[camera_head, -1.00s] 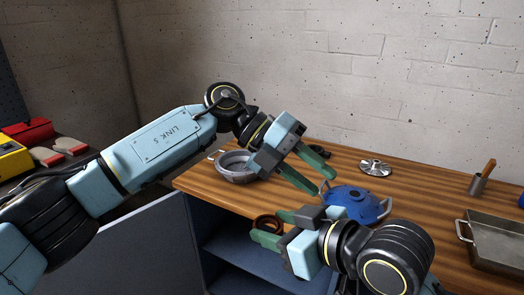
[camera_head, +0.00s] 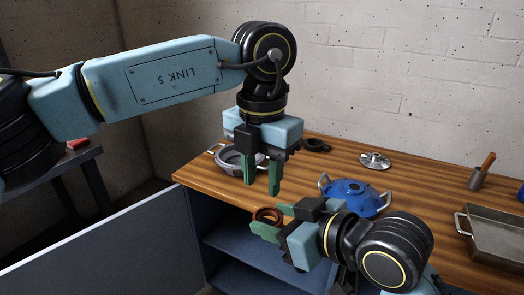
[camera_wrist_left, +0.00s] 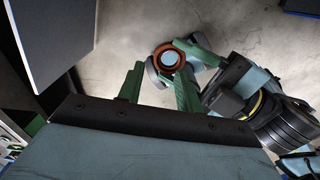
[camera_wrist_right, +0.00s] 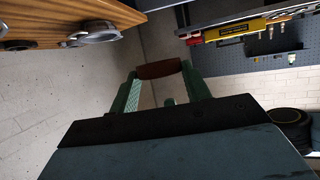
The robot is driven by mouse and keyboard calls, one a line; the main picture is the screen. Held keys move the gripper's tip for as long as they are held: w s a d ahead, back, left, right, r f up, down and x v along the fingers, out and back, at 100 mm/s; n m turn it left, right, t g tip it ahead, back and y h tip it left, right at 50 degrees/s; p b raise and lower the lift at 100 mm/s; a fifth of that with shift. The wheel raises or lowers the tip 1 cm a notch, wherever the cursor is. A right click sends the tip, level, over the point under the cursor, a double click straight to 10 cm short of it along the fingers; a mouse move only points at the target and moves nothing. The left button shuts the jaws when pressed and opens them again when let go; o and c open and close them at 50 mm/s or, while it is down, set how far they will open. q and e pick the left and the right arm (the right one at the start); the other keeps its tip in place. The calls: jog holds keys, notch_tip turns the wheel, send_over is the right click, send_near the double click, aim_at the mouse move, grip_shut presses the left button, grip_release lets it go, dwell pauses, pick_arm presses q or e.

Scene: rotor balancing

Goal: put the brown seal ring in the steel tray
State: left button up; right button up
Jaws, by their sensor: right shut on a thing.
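The brown seal ring (camera_head: 257,216) is held in my right gripper (camera_head: 270,219), clear of the table's front edge in the head view. In the right wrist view the ring (camera_wrist_right: 158,69) spans the gap between the right fingertips. My left gripper (camera_head: 262,189) points down with open, empty fingers, just above the ring in the head view. In the left wrist view the ring (camera_wrist_left: 157,52) shows beyond the left fingertips, against the floor. The steel tray (camera_head: 497,238) is on the table at the far right, cut off by the picture edge.
A blue housing with handles (camera_head: 354,193) stands on the wooden table behind my right gripper. A grey metal ring-shaped part (camera_head: 228,160), a black ring (camera_head: 316,145), a silver rotor (camera_head: 375,160) and a metal cup with a wooden-handled tool (camera_head: 477,182) stand further back.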

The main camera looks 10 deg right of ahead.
aim_at(261, 212)
pick_arm(q)
notch_tip(261, 212, down, 6)
jog(key=shift+r, duration=0.25)
jog(key=shift+f, duration=0.55)
pick_arm(e)
jog(key=shift+r, duration=0.1)
pick_arm(q)
jog(key=shift+f, duration=0.15)
pick_arm(e)
jog(key=shift+r, duration=0.15)
pick_arm(q)
jog(key=shift+r, duration=0.2)
grip_shut()
pick_arm(e)
jog(key=shift+f, duration=0.2)
jog(key=o, duration=1)
jog(key=shift+o, duration=0.2)
jog(key=shift+f, duration=0.15)
